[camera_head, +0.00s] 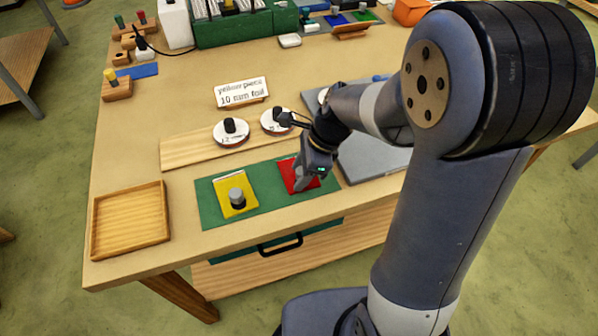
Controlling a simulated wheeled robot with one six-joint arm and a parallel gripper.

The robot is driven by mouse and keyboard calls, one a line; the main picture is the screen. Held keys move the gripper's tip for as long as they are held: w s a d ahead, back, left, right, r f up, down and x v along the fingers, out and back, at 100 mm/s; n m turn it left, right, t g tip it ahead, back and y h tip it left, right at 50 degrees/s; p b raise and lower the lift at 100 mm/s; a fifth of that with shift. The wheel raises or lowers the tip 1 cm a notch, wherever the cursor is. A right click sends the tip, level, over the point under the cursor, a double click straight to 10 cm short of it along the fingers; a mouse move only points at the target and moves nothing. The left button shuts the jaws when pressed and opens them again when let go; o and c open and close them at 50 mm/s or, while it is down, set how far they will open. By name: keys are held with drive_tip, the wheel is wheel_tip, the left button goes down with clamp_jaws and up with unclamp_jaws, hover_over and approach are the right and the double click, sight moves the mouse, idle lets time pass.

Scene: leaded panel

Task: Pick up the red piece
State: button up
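The red piece (288,172) is a flat red square on the right part of a green mat (212,213). My gripper (302,180) is right over the red piece, pointing down, and covers its middle and right side. Whether the fingers touch it or hold anything on it is hidden. I cannot tell whether the gripper is open or shut. A yellow piece (226,208) with a grey knob (237,198) on it lies on the left part of the mat.
A wooden tray (163,238) stands at the table's front left. Behind the mat, a wooden board (185,151) carries two white discs with black knobs (231,130). A sign (241,93) reads "yellow piece 10 mm foil". A grey board (365,160) lies right, partly behind my arm.

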drive_tip(key=c, duration=0.8)
drive_tip(key=shift+o, duration=0.2)
drive_tip(key=shift+r, duration=0.1)
wheel_tip(320, 180, up, 10)
drive_tip(key=shift+f, duration=0.1)
drive_tip(key=o, duration=0.3)
drive_tip(key=c, duration=0.3)
